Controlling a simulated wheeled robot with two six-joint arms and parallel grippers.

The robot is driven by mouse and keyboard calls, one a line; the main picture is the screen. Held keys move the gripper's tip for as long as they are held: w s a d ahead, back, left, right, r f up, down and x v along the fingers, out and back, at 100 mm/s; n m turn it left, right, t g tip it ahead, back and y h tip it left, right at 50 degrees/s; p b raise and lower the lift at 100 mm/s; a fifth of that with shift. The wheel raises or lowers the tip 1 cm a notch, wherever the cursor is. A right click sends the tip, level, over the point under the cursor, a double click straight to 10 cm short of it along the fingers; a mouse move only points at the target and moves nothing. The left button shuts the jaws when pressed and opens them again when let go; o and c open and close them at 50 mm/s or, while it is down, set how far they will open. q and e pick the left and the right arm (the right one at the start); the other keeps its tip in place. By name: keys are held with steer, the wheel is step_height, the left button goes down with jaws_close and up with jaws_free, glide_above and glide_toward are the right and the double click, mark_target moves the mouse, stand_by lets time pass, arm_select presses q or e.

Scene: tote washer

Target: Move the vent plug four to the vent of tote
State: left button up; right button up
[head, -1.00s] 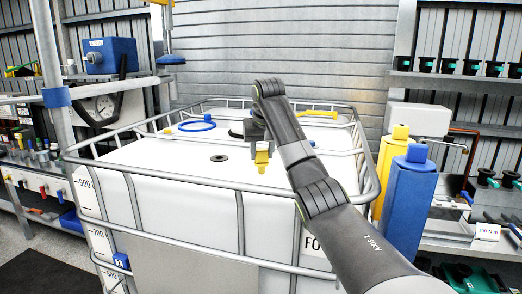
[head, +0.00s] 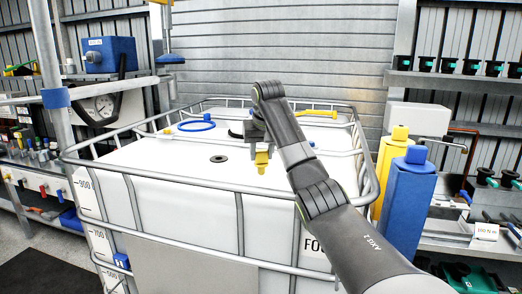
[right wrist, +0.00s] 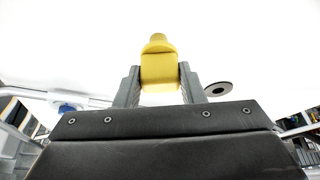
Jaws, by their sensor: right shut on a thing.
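The vent plug (head: 262,160) is yellow, with a wider upper part and a narrower lower end. My right gripper (head: 261,148) is shut on it and holds it above the white top of the tote (head: 180,165). In the right wrist view the plug (right wrist: 159,65) sits between the two grey fingers (right wrist: 160,88). The vent (head: 219,158) is a small dark ring on the tote top, left of the plug in the head view. It also shows in the right wrist view (right wrist: 218,89), right of the fingers and apart from the plug. My left gripper is not in view.
A metal tube cage (head: 240,190) rims the tote. A blue hose ring (head: 197,125) and a yellow tool (head: 318,113) lie toward the tote's back. Blue (head: 410,200) and yellow (head: 388,165) cylinders stand at right. The tote top around the vent is clear.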

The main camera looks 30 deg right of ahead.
steer(key=shift+f, duration=0.5)
steer(key=o, duration=1.9)
steer(key=shift+r, duration=0.1)
